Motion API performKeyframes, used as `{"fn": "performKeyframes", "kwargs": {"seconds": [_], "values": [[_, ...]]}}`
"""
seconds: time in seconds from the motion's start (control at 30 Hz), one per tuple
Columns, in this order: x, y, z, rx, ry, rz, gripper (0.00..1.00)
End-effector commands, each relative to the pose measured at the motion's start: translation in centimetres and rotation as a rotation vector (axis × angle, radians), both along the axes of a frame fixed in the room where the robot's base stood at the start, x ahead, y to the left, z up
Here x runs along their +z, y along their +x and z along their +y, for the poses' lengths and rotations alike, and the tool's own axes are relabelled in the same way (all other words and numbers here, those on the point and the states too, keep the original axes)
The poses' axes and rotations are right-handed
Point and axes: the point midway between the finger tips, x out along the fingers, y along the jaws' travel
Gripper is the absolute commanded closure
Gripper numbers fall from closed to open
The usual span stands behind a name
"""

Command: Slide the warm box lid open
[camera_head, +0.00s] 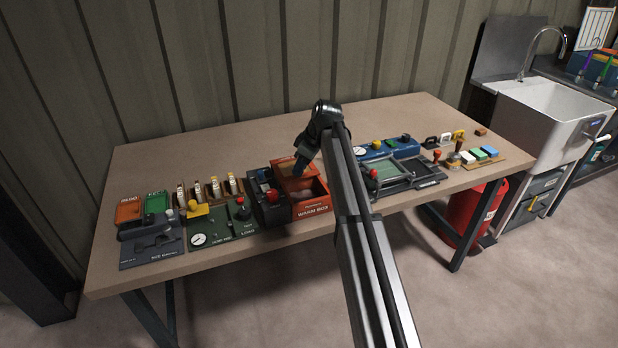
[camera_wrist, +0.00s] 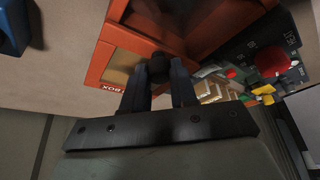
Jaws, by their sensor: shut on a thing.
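The warm box is an orange box (camera_head: 313,210) with white lettering on its front, near the middle front of the bench. It also shows in the wrist view (camera_wrist: 95,72). Its orange lid (camera_head: 291,184) has a brownish window and sits toward the back. In the wrist view the lid (camera_wrist: 205,48) lies beyond my gripper (camera_wrist: 158,78). My gripper (camera_head: 303,163) is shut on a dark knob (camera_wrist: 158,64) at the lid's near edge. My arm hides part of the box's right side.
A dark unit with a red knob (camera_head: 268,196) stands close against the box's left side. A green gauge panel (camera_head: 215,228) is farther left. Grey framed trays (camera_head: 412,170) and a blue gauge unit (camera_head: 380,149) are to the right. The bench (camera_head: 220,150) behind the box is clear.

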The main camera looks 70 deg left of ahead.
Motion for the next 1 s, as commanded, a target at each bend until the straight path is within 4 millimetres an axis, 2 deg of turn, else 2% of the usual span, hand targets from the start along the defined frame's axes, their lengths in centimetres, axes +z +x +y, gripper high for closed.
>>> {"fn": "performKeyframes", "kwargs": {"seconds": [0.07,0.37,0.4,0.6,0.87,1.0], "values": [[0.03,0.10,1.10,-0.001,0.000,0.000,1.00],[0.00,0.04,0.98,-0.001,0.001,0.000,1.00],[0.00,0.04,0.96,-0.001,0.001,0.000,0.69],[0.00,0.02,0.94,-0.001,0.000,0.000,0.50],[0.04,0.03,0.93,0.000,0.000,0.000,0.48],[0.77,0.23,0.75,-0.001,0.002,-0.001,0.48]]}}
